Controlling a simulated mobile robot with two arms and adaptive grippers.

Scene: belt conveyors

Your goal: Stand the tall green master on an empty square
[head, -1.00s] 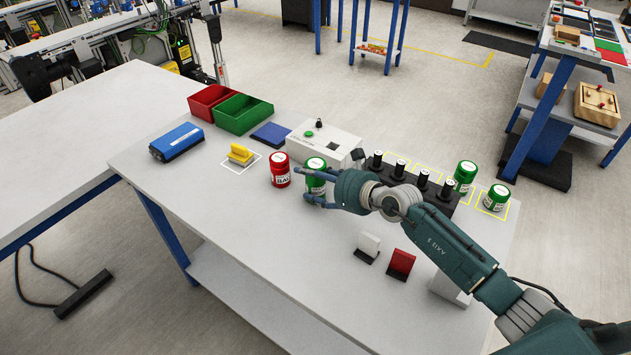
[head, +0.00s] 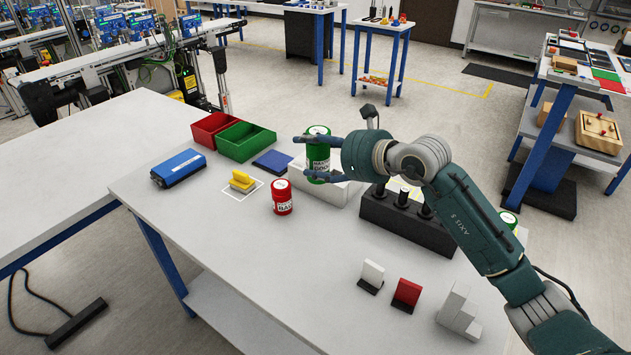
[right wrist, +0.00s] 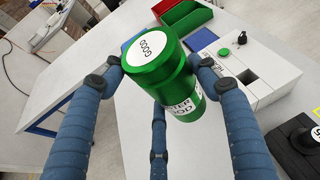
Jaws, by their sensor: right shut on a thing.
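The tall green master (head: 318,156) is a green cylinder with a white label, and "GOOD" reads on its lid. My right gripper (head: 322,160) is shut on it and holds it nearly upright, raised above the table in front of the white control box. In the right wrist view the green master (right wrist: 160,75) stands between the blue fingers, its lid toward the camera. The yellow-outlined squares (head: 400,185) at the back right are mostly hidden by my right arm; a green lid (head: 509,219) shows behind the arm there. My left gripper is out of view.
A black block with dark pegs (head: 405,222) lies to the right. White and red blocks (head: 373,272) and a grey stepped block (head: 460,310) stand at the front. The table's front left is clear.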

